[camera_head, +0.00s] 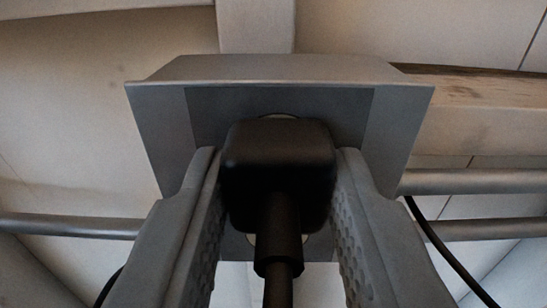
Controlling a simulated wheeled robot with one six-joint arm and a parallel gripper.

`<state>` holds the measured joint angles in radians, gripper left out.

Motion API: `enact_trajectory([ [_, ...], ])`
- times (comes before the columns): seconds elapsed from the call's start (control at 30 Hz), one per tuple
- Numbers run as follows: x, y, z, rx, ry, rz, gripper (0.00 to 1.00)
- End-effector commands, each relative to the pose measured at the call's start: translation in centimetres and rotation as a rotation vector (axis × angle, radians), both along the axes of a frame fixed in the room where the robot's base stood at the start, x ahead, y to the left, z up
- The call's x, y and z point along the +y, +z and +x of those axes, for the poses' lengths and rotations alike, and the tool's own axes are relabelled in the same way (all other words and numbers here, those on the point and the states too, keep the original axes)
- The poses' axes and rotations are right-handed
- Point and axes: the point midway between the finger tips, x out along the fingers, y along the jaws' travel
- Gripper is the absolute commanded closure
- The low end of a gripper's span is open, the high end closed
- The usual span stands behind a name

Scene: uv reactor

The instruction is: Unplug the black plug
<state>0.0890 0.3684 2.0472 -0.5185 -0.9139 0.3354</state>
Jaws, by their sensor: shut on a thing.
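The black plug (279,165) is in the middle of the camera_head view, in front of the grey socket housing (160,130). Its thick black cable (278,262) runs down toward the camera. My gripper (280,185) is shut on the plug, with one grey textured finger on its left side and one on its right. A small pale rim shows just above the plug on the panel. The plug's front face and pins are hidden, so I cannot tell whether it is seated in the socket or a little apart from it.
Grey horizontal pipes (480,181) run on both sides of the housing. A wooden beam (480,105) lies behind it on the right. A thin black cable (447,252) hangs at the lower right, and part of a dark cable shows at the lower left.

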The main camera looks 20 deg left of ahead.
Motion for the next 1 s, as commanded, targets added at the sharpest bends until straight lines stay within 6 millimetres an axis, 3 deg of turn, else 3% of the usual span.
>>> enact_trajectory([
  [1.0,-1.0,0.1,-3.1,-0.001,0.000,-0.001,1.00],
])
